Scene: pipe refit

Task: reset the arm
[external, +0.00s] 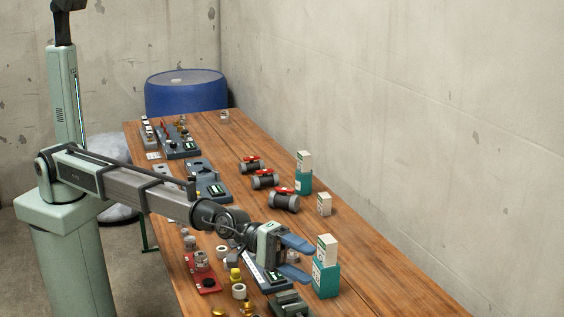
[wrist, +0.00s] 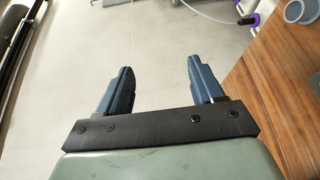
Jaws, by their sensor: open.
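My gripper (external: 300,257) has two blue fingers and is open and empty. In the external view it is held over the near part of the wooden table, in front of a teal and white box (external: 326,278). Whether it touches the box cannot be told from this view. In the wrist view the two fingers of my gripper (wrist: 155,85) stand well apart with bare pale floor between and beyond them. My arm reaches out low from its base at the left.
The wooden table (external: 350,265) shows at the right in the wrist view. Several grey valves with red handles, such as one (external: 284,201), lie mid-table. Another teal box (external: 304,180) stands by the wall. Small fittings and a red plate (external: 203,275) crowd the near left. A blue drum (external: 186,93) stands behind.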

